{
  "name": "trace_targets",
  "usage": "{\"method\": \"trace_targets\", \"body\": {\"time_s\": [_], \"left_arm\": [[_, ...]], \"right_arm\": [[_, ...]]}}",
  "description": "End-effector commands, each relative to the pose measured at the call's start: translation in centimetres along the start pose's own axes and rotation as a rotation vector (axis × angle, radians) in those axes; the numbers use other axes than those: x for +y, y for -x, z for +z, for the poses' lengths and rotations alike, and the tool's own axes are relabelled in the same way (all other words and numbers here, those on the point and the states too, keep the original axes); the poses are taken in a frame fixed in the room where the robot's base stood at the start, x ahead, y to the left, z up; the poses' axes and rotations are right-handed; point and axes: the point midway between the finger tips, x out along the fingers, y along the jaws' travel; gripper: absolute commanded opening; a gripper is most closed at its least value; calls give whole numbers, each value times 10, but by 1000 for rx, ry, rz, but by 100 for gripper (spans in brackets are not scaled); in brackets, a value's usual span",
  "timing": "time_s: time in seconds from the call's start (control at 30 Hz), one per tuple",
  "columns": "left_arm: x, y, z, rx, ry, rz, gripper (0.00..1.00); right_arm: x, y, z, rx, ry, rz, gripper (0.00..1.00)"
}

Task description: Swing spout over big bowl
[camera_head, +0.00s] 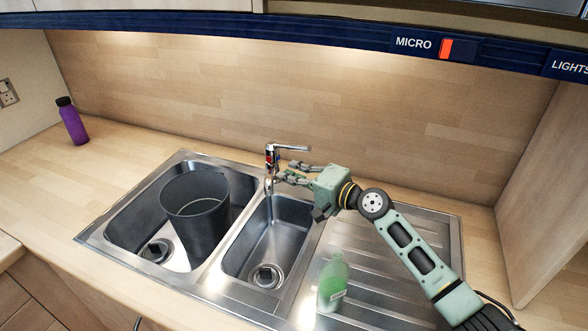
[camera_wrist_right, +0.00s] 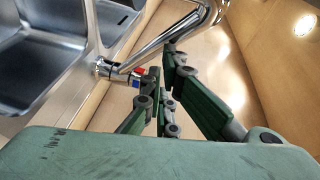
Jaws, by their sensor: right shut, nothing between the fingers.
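The chrome tap (camera_head: 271,158) stands behind the sink, its lever pointing right. Its spout (camera_head: 268,184) comes forward over the back of the small bowl (camera_head: 262,240), near the divider. The big bowl (camera_head: 130,212) is to the left and holds a dark grey bin. My right gripper (camera_head: 283,171) is just right of the tap, shut and empty, fingertips close to the spout. In the right wrist view, the spout (camera_wrist_right: 165,40) runs past the fingertips of my right gripper (camera_wrist_right: 162,60); I cannot tell whether they touch. My left gripper is out of view.
The dark grey bin (camera_head: 196,210) stands inside the big bowl, rising above its rim. A green bottle (camera_head: 332,282) stands on the drainer (camera_head: 400,290) below my right arm. A purple bottle (camera_head: 71,122) stands far left on the counter. The wood wall is close behind the tap.

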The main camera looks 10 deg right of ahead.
Motion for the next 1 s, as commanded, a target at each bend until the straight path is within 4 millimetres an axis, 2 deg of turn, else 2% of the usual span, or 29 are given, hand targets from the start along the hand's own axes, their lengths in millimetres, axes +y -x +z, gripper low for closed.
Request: {"method": "trace_targets", "body": {"time_s": [0.43,0.7,1.0], "left_arm": [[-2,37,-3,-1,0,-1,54],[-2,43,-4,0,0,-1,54],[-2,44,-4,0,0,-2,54]], "right_arm": [[-7,-12,20,64,-12,8,0],[-9,-30,40,64,-10,7,0],[-12,-44,51,65,-9,7,0]]}}
